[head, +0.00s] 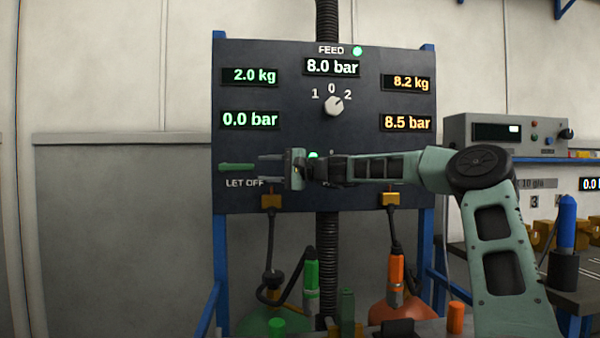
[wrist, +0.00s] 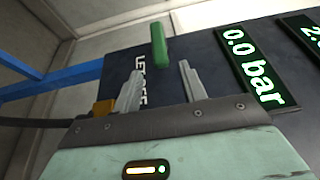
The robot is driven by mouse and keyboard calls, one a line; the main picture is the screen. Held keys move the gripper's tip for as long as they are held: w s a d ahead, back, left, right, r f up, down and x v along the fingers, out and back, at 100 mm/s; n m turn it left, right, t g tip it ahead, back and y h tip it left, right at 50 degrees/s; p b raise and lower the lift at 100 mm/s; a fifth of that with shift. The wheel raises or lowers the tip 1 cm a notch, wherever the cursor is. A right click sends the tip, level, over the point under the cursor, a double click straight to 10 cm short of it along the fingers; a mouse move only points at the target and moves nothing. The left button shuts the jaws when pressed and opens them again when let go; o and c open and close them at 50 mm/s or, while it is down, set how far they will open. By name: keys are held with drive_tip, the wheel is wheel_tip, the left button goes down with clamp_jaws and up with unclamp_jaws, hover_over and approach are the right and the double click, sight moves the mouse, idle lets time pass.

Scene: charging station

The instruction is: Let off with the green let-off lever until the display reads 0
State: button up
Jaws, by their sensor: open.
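The green let-off lever (head: 236,167) sticks out at the lower left of the dark panel, above the words LET OFF. It also shows in the wrist view (wrist: 159,46). My gripper (head: 259,167) is open and empty just right of the lever, pointing left. In the wrist view my fingertips (wrist: 161,74) stand apart on either side of the lever's line, with the lever just beyond them; I see no contact. The green pressure display (head: 250,120) reads 0.0 bar, and it is also legible in the wrist view (wrist: 255,65).
The panel (head: 290,75) also bears a 2.0 kg display (head: 250,77), a feed display (head: 331,67) at 8.0 bar, a selector knob (head: 334,105) and orange displays at right. Hoses with green (head: 311,270) and orange (head: 396,270) connectors hang below. Left of the panel is free.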

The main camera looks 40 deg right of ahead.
drive_tip(key=v, duration=1)
drive_tip(key=shift+s, duration=0.3)
drive_tip(key=shift+d, duration=0.1)
